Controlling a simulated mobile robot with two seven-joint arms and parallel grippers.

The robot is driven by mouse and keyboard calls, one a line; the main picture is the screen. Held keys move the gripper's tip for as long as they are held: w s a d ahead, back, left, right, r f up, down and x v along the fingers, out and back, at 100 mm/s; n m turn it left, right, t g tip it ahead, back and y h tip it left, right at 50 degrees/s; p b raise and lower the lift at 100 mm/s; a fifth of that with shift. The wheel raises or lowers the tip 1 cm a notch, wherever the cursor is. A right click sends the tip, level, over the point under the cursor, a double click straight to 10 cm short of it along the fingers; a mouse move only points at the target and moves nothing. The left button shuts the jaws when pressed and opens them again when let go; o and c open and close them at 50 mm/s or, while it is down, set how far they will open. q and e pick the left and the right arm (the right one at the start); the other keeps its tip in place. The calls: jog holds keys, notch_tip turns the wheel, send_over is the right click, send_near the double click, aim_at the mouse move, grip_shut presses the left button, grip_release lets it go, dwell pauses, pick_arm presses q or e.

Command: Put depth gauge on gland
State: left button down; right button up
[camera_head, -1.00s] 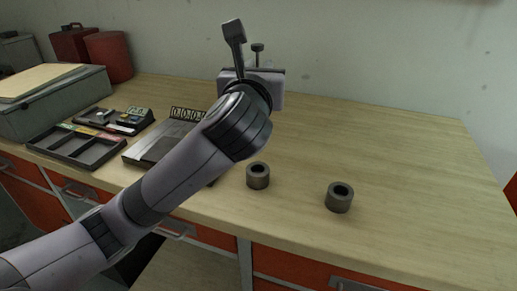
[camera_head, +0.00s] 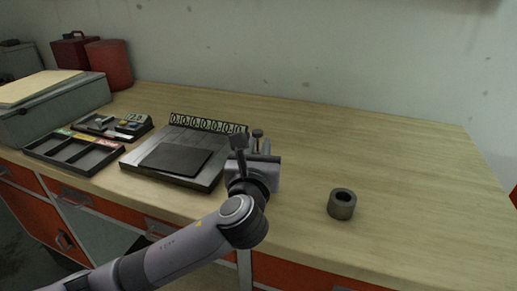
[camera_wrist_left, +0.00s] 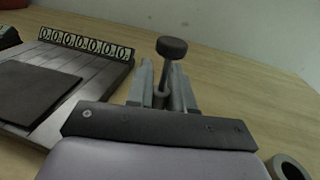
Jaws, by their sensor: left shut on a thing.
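My left gripper (camera_head: 260,158) is low over the front middle of the workbench, shut on a dark pin with a round flat head (camera_head: 258,133), which I take to be the depth gauge. In the left wrist view the round head (camera_wrist_left: 172,47) stands above the two grey fingers and its thin stem runs down between them; its lower end is hidden. A short dark-grey hollow cylinder (camera_head: 341,204), possibly the gland, stands upright on the bench to the gripper's right. A second such cylinder is now hidden, apparently by the gripper. My right gripper is not in view.
A dark plate with a row of ring-shaped markings (camera_head: 208,124) lies left of the gripper, close to it. Farther left are a compartmented tray (camera_head: 73,151), a small instrument tray (camera_head: 115,125) and a grey box (camera_head: 50,105). The bench (camera_head: 400,150) is clear behind and right.

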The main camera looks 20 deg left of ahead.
pick_arm(q)
jog(key=c, duration=1)
grip_release()
jog(key=shift+f, duration=0.1)
jog(key=shift+s, duration=0.2)
jog(key=s, duration=0.3)
jog(key=s+d, duration=0.1)
jog(key=s, duration=0.3)
jog(key=s+d, duration=0.1)
jog(key=s, duration=0.3)
jog(key=shift+s+d, duration=0.15)
jog(key=shift+s, duration=0.1)
